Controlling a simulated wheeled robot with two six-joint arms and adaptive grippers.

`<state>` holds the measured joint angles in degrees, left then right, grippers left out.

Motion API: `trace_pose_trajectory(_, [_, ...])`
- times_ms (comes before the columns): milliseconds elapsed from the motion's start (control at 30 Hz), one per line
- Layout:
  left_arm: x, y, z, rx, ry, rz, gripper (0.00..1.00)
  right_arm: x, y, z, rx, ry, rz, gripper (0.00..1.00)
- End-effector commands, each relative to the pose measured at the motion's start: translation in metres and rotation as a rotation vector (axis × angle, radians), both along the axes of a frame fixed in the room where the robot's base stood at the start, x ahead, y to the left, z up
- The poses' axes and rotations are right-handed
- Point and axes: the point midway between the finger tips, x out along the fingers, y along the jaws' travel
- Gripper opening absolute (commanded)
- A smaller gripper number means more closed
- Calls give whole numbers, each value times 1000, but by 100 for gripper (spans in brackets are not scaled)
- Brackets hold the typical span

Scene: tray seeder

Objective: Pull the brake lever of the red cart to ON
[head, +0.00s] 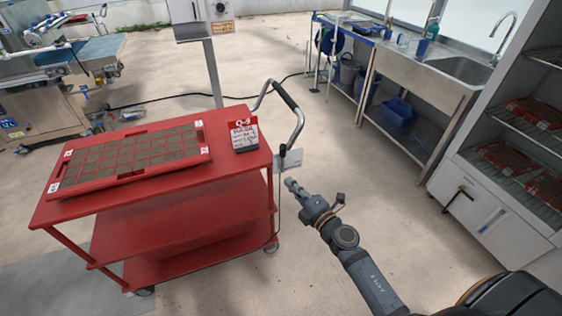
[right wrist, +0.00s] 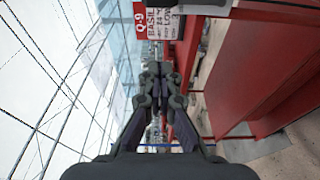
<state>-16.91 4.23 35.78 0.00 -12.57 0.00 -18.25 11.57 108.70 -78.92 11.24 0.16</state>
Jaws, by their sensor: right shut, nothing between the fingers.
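The red cart (head: 160,221) stands at the left with its push handle (head: 298,125) on its right end. A small dark part (head: 283,151), which looks like the brake lever, sits low on the handle beside a pale plate (head: 292,159). Its ON or OFF setting cannot be read. My right gripper (head: 289,182) is shut and empty, just below the pale plate and apart from it in the picture. In the right wrist view the closed fingers (right wrist: 158,72) point ahead, with the cart's red side (right wrist: 255,75) to their right. My left gripper is not in view.
A red seed tray (head: 130,172) and a label card (head: 244,136) rest on the cart top. A sink bench (head: 425,85) and a shelf cabinet (head: 500,205) stand at the right. A grey post (head: 212,75) rises behind the cart. Open floor lies between cart and cabinet.

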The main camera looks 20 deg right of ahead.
Motion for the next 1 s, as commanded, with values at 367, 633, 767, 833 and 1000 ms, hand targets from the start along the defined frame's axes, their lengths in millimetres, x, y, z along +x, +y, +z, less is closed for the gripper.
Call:
trace_pose_trajectory(367, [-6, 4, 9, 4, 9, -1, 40, 58, 15, 2, 6, -2, -2, 0])
trace_pose_trajectory(633, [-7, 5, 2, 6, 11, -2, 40, 104, 14, -3, -4, 0, 0, 0])
trace_pose_trajectory(767, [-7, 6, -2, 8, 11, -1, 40, 111, -1, -2, -1, 2, -1, 0])
trace_pose_trajectory(833, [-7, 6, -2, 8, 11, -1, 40, 114, -5, -2, 0, 1, -1, 0])
trace_pose_trajectory(1000, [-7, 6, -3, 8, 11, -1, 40, 116, -10, -1, 2, 3, -1, 0])
